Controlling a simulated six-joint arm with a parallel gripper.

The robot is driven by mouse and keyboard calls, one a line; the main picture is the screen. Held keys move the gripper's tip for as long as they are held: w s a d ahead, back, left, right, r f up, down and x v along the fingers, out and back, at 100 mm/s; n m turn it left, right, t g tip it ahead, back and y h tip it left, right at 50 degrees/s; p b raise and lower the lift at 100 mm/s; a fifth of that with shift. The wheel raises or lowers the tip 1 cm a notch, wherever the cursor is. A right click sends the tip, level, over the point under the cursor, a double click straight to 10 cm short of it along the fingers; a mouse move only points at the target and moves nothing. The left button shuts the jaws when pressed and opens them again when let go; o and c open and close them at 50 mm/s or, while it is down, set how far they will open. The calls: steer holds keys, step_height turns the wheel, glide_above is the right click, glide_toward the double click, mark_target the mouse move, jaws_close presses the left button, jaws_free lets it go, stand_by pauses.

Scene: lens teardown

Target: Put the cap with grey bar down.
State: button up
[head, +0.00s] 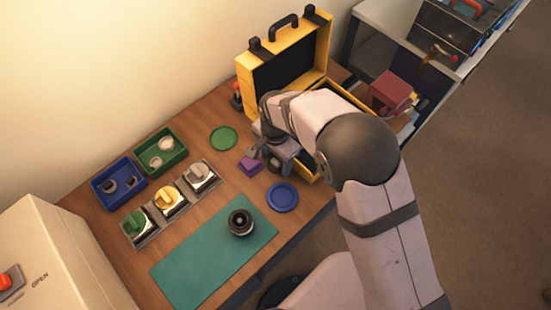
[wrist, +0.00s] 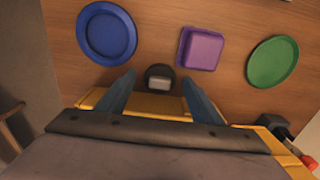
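The cap with grey bar (wrist: 159,82) is a small dark round piece with a pale grey bar on top. In the wrist view it is upright on the wooden table, close to the yellow case's edge. My gripper (wrist: 159,75) is open, its two fingers on either side of the cap with a visible gap to each. In the head view my gripper (head: 274,157) is low over the table beside the yellow case (head: 322,48), and I cannot make out the cap clearly there.
A teal mat (head: 190,275) holds a dark lens (head: 241,222). Blue (head: 98,188) and green (head: 143,168) trays and several capped holders stand left.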

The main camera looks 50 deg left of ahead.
mark_target(275, 162)
step_height(275, 162, up, 12)
steer(key=b, duration=0.3)
steer(key=shift+r+b, duration=0.15)
steer(key=shift+b, duration=0.2)
steer(key=w+d, duration=0.4)
steer(key=d, duration=0.5)
steer(key=w+d, duration=0.5)
steer(key=d, duration=0.4)
steer(key=w+d, duration=0.4)
steer(key=d, duration=0.6)
steer(key=s+d+f, duration=0.1)
steer(key=s+d, duration=0.3)
steer(key=d, duration=0.4)
steer(key=s+d+f, duration=0.1)
steer(key=s+d, duration=0.2)
steer(key=d, duration=0.6)
steer(key=shift+s+d+f, duration=0.25)
steer(key=shift+s+f, duration=0.05)
steer(key=shift+s, duration=0.2)
steer(key=shift+c, duration=1.6)
